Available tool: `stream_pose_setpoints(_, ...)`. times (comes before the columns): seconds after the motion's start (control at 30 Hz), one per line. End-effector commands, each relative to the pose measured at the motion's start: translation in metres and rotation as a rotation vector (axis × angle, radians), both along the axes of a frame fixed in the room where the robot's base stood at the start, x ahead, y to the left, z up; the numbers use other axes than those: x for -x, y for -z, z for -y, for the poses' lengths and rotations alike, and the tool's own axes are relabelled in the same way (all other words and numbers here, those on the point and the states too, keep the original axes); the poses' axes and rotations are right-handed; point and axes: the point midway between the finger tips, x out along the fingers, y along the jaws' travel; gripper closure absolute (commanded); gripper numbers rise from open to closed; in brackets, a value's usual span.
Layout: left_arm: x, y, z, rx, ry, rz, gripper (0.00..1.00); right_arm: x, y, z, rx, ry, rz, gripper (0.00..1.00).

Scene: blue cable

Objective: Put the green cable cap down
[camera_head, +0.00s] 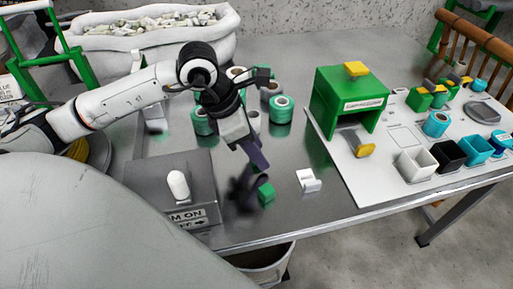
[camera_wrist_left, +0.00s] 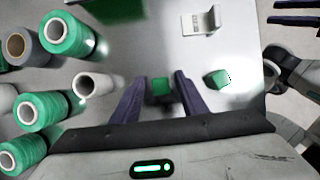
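My left gripper (camera_head: 262,165) is over the table, pointing down, with its dark purple fingers apart. A second green block (camera_wrist_left: 218,79) lies to the right of the fingers in that view.
Green spools (camera_head: 280,110) stand behind the gripper. A white bracket (camera_head: 308,180) lies to its right, and a grey box with a white knob (camera_head: 178,186) to its left. A green housing (camera_head: 348,97) stands by a white board with small bins (camera_head: 415,164). The table's front edge is close.

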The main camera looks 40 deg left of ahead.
Motion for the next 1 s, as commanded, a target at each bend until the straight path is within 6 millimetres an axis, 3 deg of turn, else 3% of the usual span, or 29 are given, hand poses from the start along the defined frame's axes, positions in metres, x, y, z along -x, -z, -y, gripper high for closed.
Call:
stream_pose_setpoints(0.37, 0.001, -0.009, -0.002, -0.001, -0.001, 0.001, 0.61, 0.001, -0.003, -0.001, 0.000, 0.000, -0.005, 0.61)
stream_pose_setpoints(0.8, 0.028, -0.090, -0.025, -0.004, -0.001, 0.002, 0.61, 0.004, -0.004, 0.002, 0.019, -0.010, -0.019, 0.61)
stream_pose_setpoints(1.0, 0.034, -0.110, -0.030, -0.001, -0.001, 0.001, 0.61, 0.003, -0.004, 0.003, 0.024, -0.014, -0.018, 0.61)
